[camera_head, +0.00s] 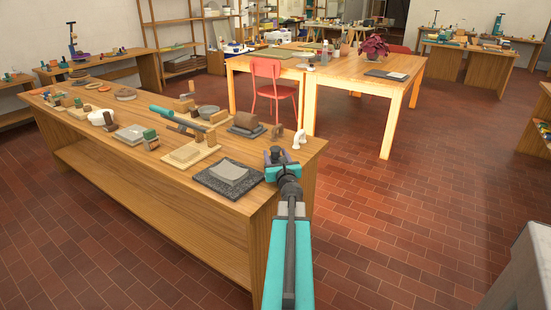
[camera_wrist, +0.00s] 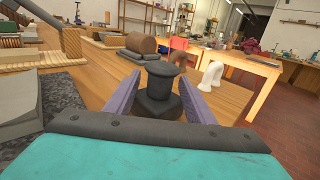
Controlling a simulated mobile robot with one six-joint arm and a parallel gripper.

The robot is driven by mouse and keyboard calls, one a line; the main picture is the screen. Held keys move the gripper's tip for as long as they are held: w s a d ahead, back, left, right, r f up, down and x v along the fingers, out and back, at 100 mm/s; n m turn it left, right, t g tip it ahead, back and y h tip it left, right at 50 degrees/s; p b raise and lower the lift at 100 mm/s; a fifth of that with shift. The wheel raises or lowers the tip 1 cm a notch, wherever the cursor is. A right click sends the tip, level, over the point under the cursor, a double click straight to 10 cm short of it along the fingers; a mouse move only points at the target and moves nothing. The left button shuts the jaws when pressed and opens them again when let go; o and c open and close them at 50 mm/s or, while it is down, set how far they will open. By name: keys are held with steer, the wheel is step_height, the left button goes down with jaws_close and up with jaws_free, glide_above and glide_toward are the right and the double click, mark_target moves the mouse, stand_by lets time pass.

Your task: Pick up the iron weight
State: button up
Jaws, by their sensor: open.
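The iron weight (camera_wrist: 158,88), dark and knobbed with a wide flat top and narrow neck, stands upright near the end of the bench in the wrist view. My gripper (camera_wrist: 154,88) is open, with one purple finger on each side of the weight. I cannot tell whether either finger touches it. In the head view my gripper (camera_head: 277,158) is over the bench's right end, and the weight is small there and mostly hidden by the gripper.
The wooden bench (camera_head: 180,202) carries a grey slab on a dark stone plate (camera_head: 228,176) left of my gripper. A brown roll on a dark base (camera_head: 246,124) and a white curved piece (camera_head: 299,139) stand beyond. A red chair (camera_head: 272,88) and tables are behind.

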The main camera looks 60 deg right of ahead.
mark_target(275, 148)
jaws_close()
stand_by(0.3)
steer(key=shift+r, duration=0.25)
steer(key=shift+r+p, duration=0.55)
steer(key=shift+r, duration=1)
steer(key=v, duration=0.5)
steer(key=shift+s+a+r, duration=0.1)
steer(key=shift+a+r, duration=0.25)
steer(key=shift+a, duration=0.1)
steer(key=p, duration=0.3)
steer(key=shift+s+a+r, duration=0.15)
steer(key=shift+s+a, duration=0.1)
steer(key=p, duration=0.3)
steer(key=shift+s+a+p, duration=0.1)
steer(key=shift+s+p, duration=0.15)
steer(key=shift+p, duration=0.15)
steer(key=shift+a+p, duration=0.1)
steer(key=shift+p, duration=0.25)
steer(key=shift+s+a+p, duration=0.15)
steer(key=shift+a+p, duration=0.15)
steer(key=shift+p, duration=0.85)
